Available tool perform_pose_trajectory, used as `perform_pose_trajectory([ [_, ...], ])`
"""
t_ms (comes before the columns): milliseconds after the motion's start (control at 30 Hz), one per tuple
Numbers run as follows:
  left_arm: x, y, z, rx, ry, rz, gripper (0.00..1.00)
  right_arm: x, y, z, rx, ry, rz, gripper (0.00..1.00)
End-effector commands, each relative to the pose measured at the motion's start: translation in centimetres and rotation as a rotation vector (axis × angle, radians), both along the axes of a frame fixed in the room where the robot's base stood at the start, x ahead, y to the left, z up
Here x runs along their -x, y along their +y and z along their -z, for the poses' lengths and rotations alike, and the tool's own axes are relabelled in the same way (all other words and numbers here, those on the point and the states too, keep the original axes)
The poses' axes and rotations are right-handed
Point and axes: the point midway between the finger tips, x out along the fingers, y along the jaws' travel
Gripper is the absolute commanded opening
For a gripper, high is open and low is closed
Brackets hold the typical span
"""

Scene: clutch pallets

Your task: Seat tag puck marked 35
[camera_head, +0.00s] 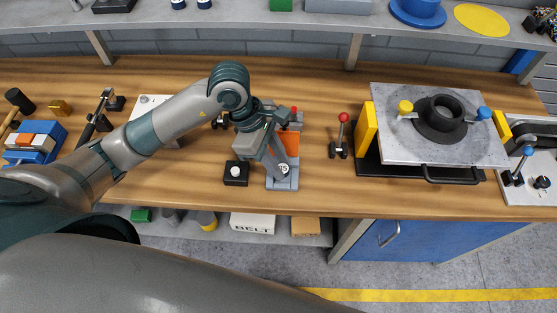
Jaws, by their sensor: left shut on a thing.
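The tag puck (284,169), a small pale disc with dark digits that look like 35, shows at the tips of my left gripper (279,167). My left gripper is shut on it, reaching down from the upper left. The puck is over the front part of a grey stand (283,187) with an orange panel (291,143) behind. I cannot tell whether the puck touches the stand; the fingers hide part of both. My right gripper is not in view.
A black box with a white button (236,172) stands close left of the stand. A red-knobbed lever (340,137) is to the right, then a large metal plate (390,142) with a black ring (440,118). Bare wood lies between stand and lever.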

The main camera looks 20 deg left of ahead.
Motion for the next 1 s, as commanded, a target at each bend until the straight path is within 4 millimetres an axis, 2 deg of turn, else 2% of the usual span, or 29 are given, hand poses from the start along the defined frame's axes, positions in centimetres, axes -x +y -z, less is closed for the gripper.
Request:
perform_pose_trajectory([
  [367,0.01,0.00,0.42,0.000,0.000,0.000,0.04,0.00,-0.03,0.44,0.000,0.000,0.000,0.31],
  [400,0.02,0.00,0.42,0.000,0.000,0.000,0.34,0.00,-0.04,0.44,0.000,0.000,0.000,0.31],
  [467,0.01,-0.01,0.43,0.000,0.000,0.000,0.47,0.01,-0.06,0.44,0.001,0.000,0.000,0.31],
  [800,-0.03,0.00,0.43,0.000,-0.001,-0.001,0.47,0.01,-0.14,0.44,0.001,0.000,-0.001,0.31],
  [867,-0.03,0.01,0.44,0.000,-0.001,-0.001,0.55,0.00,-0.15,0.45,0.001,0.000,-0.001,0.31],
  [1000,-0.11,0.02,0.42,0.000,-0.002,-0.002,0.60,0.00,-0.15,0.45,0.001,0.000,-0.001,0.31],
])
